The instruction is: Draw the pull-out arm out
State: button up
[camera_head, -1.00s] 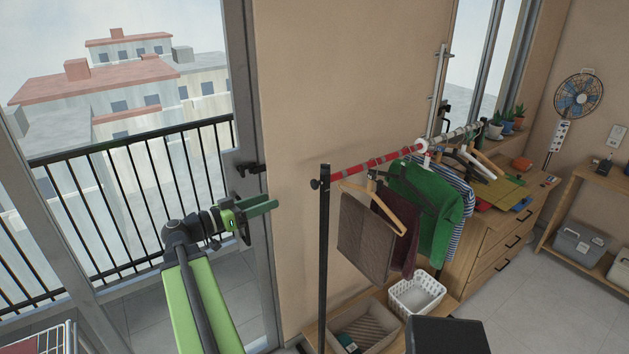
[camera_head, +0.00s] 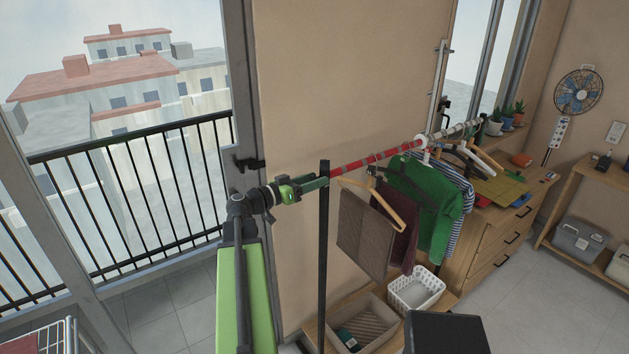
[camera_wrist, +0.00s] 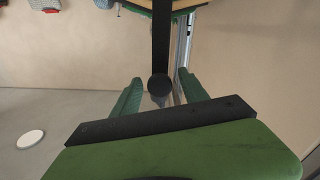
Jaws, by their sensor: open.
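A black upright post (camera_head: 323,250) carries a red-and-grey banded rail (camera_head: 375,160) that runs back to the right; I cannot tell for sure which part is the pull-out arm. My gripper (camera_head: 316,184) is at the post's top, left of it in the head view, with its green fingers pointing right. In the wrist view, a round black knob (camera_wrist: 158,85) at the end of a dark bar (camera_wrist: 161,40) sits between the open fingers of my gripper (camera_wrist: 156,82). There is no clear contact. In the head view my gripper hides the knob.
Brown cloths (camera_head: 362,235) and a green shirt (camera_head: 430,195) hang from the rail. A white basket (camera_head: 417,290) and a grey bin (camera_head: 363,325) stand below. The beige wall (camera_head: 290,90) is close behind, with a window frame (camera_head: 240,90) on the left.

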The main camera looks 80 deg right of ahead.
jog(key=shift+s+d, duration=0.1)
grip_shut()
dwell(0.3)
dwell(1.0)
